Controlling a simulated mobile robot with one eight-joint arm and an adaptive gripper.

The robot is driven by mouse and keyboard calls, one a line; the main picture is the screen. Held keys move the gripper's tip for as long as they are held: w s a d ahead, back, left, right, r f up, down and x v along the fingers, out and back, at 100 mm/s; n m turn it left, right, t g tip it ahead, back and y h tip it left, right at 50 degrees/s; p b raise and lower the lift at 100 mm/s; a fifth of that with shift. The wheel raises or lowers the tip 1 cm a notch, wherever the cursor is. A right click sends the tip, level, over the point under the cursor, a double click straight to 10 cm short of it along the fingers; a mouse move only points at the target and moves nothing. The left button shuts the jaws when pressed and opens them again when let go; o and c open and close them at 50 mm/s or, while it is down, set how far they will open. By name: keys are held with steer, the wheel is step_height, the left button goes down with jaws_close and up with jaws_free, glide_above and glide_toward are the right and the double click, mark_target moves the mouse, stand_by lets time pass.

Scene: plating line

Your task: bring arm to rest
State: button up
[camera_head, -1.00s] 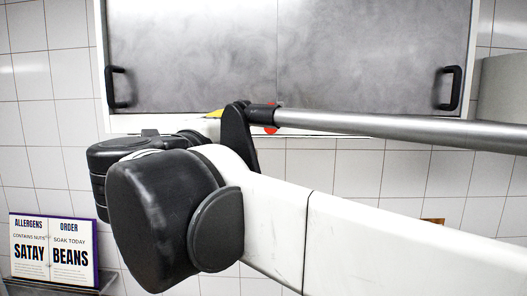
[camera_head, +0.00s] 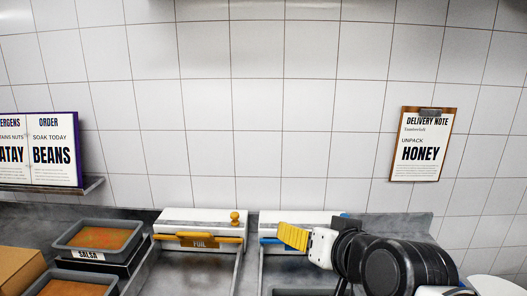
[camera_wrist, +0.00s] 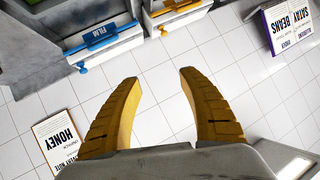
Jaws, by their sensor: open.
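My gripper (camera_head: 293,236) shows in the head view at the lower right of centre, with yellow ribbed fingers pointing left. My black and white arm runs from it to the lower right. The gripper is in front of the right-hand drawer unit and hides part of it. In the wrist view the two yellow fingers (camera_wrist: 158,77) are spread apart with nothing between them, only tiled wall behind.
Labelled trays, one marked salsa (camera_head: 98,237), are at the left. A honey delivery note (camera_head: 422,145) hangs on the wall. An allergens and order book (camera_head: 52,150) stands on a shelf.

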steer(key=s+d+f+g+h+b, duration=0.1)
steer(key=s+d+f+b, duration=0.1)
steer(key=f, duration=0.5)
steer(key=s+d+f+g+h+b, duration=0.2)
steer(key=s+d+f, duration=0.3)
steer(key=f, duration=0.2)
steer(key=s+d+f+g+h+b, duration=0.1)
steer(key=s+d+f+b, duration=0.1)
steer(key=f, duration=0.6)
steer(key=shift+s+d+g+b, duration=0.3)
steer(key=shift+s+d, duration=0.45)
steer(key=shift+d, duration=0.5)
steer(key=shift+f, duration=0.1)
